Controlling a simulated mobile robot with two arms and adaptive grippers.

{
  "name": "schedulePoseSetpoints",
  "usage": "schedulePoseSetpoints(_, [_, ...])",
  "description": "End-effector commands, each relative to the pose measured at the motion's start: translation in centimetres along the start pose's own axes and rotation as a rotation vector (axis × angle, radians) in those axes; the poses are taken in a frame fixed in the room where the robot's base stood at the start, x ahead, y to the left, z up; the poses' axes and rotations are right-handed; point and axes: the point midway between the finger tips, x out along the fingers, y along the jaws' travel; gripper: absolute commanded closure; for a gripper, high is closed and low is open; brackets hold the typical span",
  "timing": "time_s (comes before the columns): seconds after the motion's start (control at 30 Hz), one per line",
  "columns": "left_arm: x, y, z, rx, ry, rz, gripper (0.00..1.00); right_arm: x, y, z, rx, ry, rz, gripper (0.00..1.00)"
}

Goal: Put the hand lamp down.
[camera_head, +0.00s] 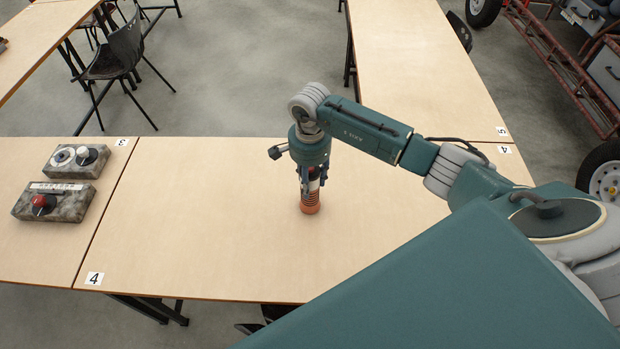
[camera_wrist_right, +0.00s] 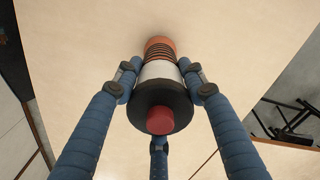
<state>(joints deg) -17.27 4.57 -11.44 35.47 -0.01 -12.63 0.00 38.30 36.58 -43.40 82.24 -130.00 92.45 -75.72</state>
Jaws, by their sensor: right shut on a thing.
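The hand lamp (camera_head: 310,204) has an orange lower end with dark ribs and is upright in the head view, over the table marked 4. My right gripper (camera_head: 313,184) points down and is shut on the lamp's upper part. In the right wrist view the lamp (camera_wrist_right: 160,49) shows its orange end, a white band and a dark end with a red button, between the blue fingers of my gripper (camera_wrist_right: 160,90). Its orange end looks at or close to the tabletop; I cannot tell whether it touches. My left gripper is not in view.
The table (camera_head: 200,230) is bare around the lamp. Two grey control boxes, one with dials (camera_head: 77,161) and one with a red knob (camera_head: 53,201), lie on the table at left. Chairs (camera_head: 118,55) and a red kart frame (camera_head: 560,60) stand beyond.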

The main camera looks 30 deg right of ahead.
Motion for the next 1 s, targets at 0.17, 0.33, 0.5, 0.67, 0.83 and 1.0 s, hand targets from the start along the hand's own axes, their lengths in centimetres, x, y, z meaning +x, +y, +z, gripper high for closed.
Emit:
schedulePoseSetpoints(0.17, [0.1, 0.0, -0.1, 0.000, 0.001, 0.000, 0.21, 0.0, -0.1, 0.0, 0.000, 0.000, -0.002, 0.98])
schedulePoseSetpoints(0.33, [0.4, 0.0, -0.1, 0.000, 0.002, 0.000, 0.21, 0.3, 0.0, 0.0, 0.000, 0.000, 0.000, 0.51])
schedulePoseSetpoints(0.5, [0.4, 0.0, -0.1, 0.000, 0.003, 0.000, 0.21, 0.3, 0.0, 0.0, 0.000, 0.000, 0.000, 0.40])
schedulePoseSetpoints(0.67, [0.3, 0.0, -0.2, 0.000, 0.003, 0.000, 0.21, 0.2, 0.0, 0.0, 0.000, 0.000, 0.000, 0.40])
schedulePoseSetpoints(0.83, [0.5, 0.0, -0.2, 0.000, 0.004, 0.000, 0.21, -0.7, -0.2, -0.1, 0.000, 0.001, -0.004, 0.40])
schedulePoseSetpoints(1.0, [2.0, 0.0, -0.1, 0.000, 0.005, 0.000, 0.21, -3.9, -0.2, -0.2, -0.001, 0.003, -0.007, 0.40])
